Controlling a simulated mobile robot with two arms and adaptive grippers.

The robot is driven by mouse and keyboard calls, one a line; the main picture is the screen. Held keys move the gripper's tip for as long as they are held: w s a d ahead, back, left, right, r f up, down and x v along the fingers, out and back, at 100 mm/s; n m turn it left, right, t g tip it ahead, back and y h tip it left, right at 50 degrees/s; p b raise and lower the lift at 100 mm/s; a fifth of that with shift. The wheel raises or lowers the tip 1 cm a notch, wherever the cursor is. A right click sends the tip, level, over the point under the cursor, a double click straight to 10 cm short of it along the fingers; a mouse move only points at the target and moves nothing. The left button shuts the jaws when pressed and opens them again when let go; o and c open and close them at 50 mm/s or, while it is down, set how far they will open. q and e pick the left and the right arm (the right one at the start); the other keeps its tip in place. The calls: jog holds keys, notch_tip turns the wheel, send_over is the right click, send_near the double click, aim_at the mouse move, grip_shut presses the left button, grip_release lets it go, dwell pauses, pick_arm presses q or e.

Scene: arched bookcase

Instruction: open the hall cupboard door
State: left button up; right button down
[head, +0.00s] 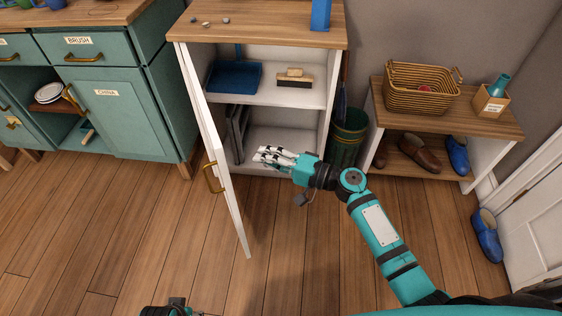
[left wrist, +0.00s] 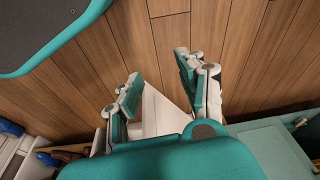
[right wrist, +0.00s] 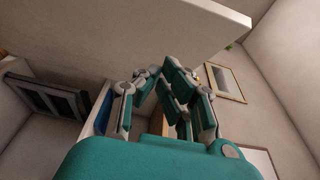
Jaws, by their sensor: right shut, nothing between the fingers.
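The white cupboard (head: 328,120) with a wooden top stands in the middle of the head view. Its white door (head: 208,122) is hinged at the left and stands wide open, swung out toward me. A brass handle (head: 211,178) is on the door's outer face. My right gripper (head: 264,154) is shut and empty, in front of the cupboard's lower opening, right of the door and apart from it. Its closed fingers (right wrist: 157,72) show in the right wrist view, below a pale panel. My left gripper (left wrist: 158,75) is open and empty over the floor.
Inside the cupboard are a blue dustpan (head: 234,77) and a brush (head: 295,78). A teal cabinet (head: 130,115) stands left, close to the door. A green bin (head: 346,140) and a shoe bench (head: 448,119) stand right. The wooden floor in front is clear.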

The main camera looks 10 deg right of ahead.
aim_at(212, 164)
pick_arm(q)
jog(key=shift+s+f+p, duration=0.2)
jog(key=shift+f, duration=0.45)
jog(key=shift+s+f+p, duration=0.15)
jog(key=shift+f, duration=0.45)
pick_arm(e)
jog(key=a, duration=0.6)
jog(key=shift+w, duration=0.35)
jog(key=shift+a, duration=0.1)
